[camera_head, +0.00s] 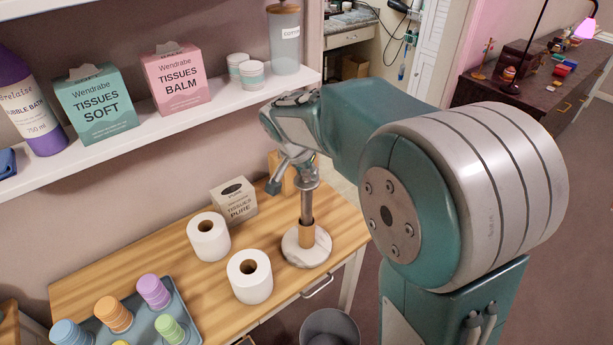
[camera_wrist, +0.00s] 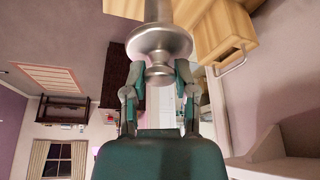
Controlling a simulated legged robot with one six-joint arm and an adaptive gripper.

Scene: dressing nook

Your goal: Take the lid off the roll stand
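The roll stand (camera_head: 307,212) stands upright on the wooden table, with a round pale base and a metal post. The stand's silver lid (camera_head: 308,180) is at the top of the post. In the wrist view the lid (camera_wrist: 160,45) shows a wide round flange and a small knob. My gripper (camera_wrist: 159,74) is open, one finger on each side of the knob, with gaps visible. In the head view, one finger of my gripper (camera_head: 291,177) hangs left of the lid; the other is mostly hidden.
Two white rolls (camera_head: 207,240) (camera_head: 250,280) stand left of the stand. A tissue box (camera_head: 234,202) is behind them. A blue tray (camera_head: 189,292) with coloured rolls is front left. A shelf (camera_head: 160,126) with boxes and a jar hangs above. A grey bin (camera_head: 331,326) stands below.

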